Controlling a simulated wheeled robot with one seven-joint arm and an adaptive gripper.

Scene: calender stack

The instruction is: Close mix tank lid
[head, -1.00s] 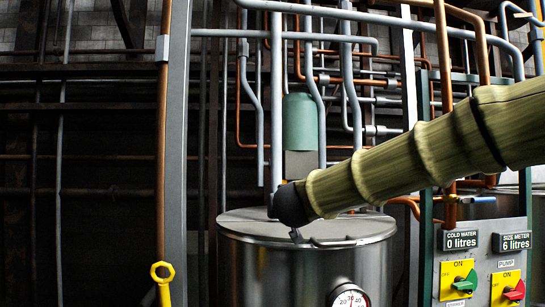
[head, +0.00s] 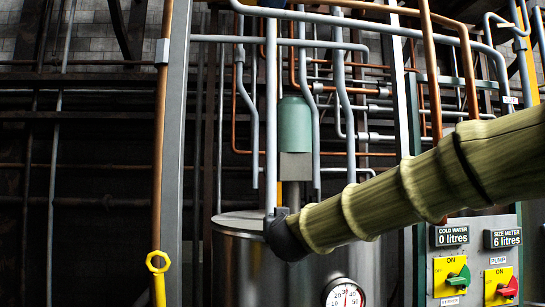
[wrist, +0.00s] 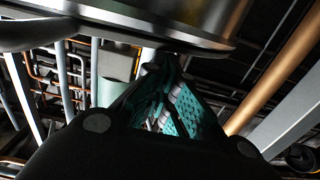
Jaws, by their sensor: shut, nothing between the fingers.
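The steel mix tank (head: 240,265) stands in the middle of the head view. Its flat lid (head: 236,217) lies across the top, seen nearly edge-on. The dark end of my arm covers the lid's front and right part, so I cannot tell whether it is fully seated. A large shiny metal rim, apparently the tank's, crosses the top of the wrist view (wrist: 200,22). My gripper (wrist: 155,68) shows teal-padded fingers, shut and empty, with the tips close under that rim. Whether they touch it is unclear. In the head view the fingers are hidden.
A green cylinder (head: 295,125) and several vertical pipes stand above and behind the tank. A gauge (head: 345,295) is on the tank's front. A control panel (head: 475,265) with switches stands right, below my arm.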

